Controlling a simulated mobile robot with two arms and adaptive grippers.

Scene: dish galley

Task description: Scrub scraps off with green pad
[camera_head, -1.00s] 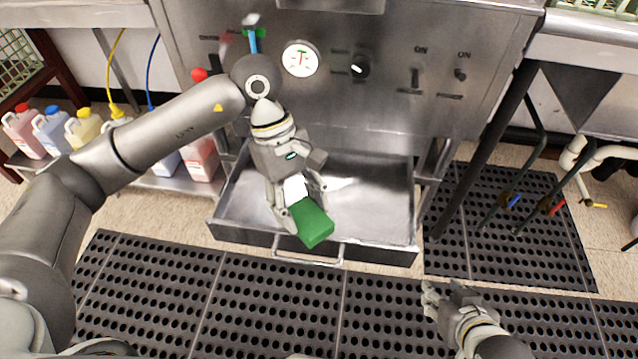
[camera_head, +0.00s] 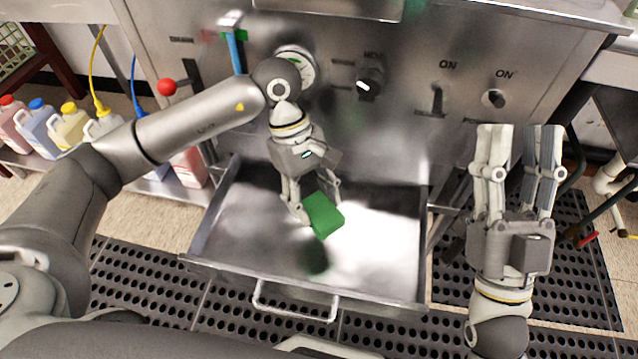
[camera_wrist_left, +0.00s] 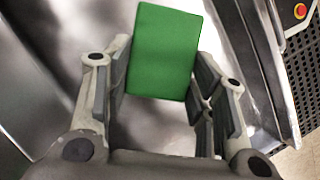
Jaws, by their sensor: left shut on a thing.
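The green pad (camera_head: 325,216) is held between the fingers of my left gripper (camera_head: 317,208), over the shiny metal drawer tray (camera_head: 235,255). The pad also fills the upper middle of the left wrist view (camera_wrist_left: 165,50), with a finger on each side. A dark blotch lies on the tray floor just below the pad; I cannot tell whether it is a shadow, a reflection or dirt. No scraps can be made out clearly. My right gripper (camera_head: 517,135) is raised at the right, outside the tray, with its fingers apart and empty.
The steel machine front above the tray carries a gauge (camera_head: 296,65), a knob (camera_head: 369,84) and switches. The drawer handle (camera_head: 294,305) is at the front. Several jugs (camera_head: 70,125) stand on a low shelf at left. Black perforated mats (camera_head: 395,340) cover the floor.

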